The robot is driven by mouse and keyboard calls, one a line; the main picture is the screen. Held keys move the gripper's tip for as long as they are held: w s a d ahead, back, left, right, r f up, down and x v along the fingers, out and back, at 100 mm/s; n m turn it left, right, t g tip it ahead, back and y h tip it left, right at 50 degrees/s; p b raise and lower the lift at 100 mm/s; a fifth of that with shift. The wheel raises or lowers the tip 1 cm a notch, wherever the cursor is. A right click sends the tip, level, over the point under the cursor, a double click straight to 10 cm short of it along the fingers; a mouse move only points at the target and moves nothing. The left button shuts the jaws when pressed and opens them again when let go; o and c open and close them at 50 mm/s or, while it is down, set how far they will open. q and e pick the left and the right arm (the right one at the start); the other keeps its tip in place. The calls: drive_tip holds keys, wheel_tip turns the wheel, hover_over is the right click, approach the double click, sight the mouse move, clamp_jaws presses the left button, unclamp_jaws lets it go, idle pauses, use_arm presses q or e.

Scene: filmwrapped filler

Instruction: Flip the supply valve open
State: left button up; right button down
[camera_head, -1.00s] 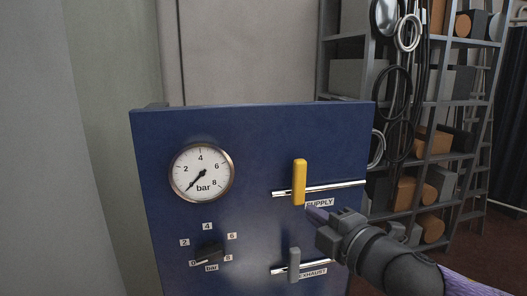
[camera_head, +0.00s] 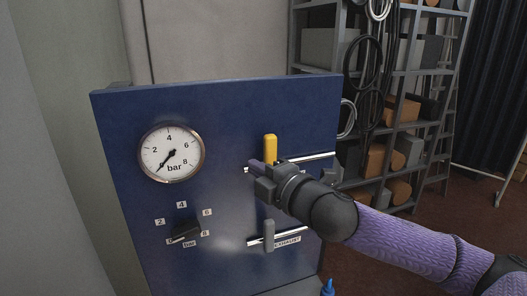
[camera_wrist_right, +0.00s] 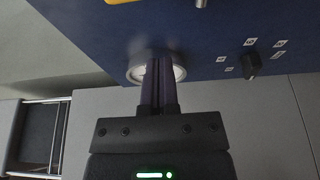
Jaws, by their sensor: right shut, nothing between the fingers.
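The yellow supply lever (camera_head: 270,147) stands upright across its silver pipe (camera_head: 317,157) on the blue panel (camera_head: 225,115). My right gripper (camera_head: 255,166) is in front of the lever's lower part, its fingertips just left of it. It hides the lever's foot and the supply label; whether it touches the lever I cannot tell. In the right wrist view the gripper (camera_wrist_right: 160,64) is shut and empty, with the yellow lever (camera_wrist_right: 120,2) only at the top edge. The gauge (camera_head: 171,153) has its needle at the low end. My left gripper is not in view.
The grey exhaust lever (camera_head: 268,234) stands upright on a lower pipe, below my right gripper. A black knob (camera_head: 186,232) is at lower left. A shelf with boxes and hoses (camera_head: 385,110) stands behind the panel at right. A blue bottle tip (camera_head: 328,287) shows at the bottom.

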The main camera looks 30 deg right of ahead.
sight(270, 158)
drive_tip(key=w+d+p, duration=0.1)
drive_tip(key=w, duration=0.1)
drive_tip(key=w+d+p, duration=0.1)
drive_tip(key=shift+w+d, duration=0.35)
drive_tip(key=shift+s+d, duration=0.15)
drive_tip(key=shift+d, duration=0.2)
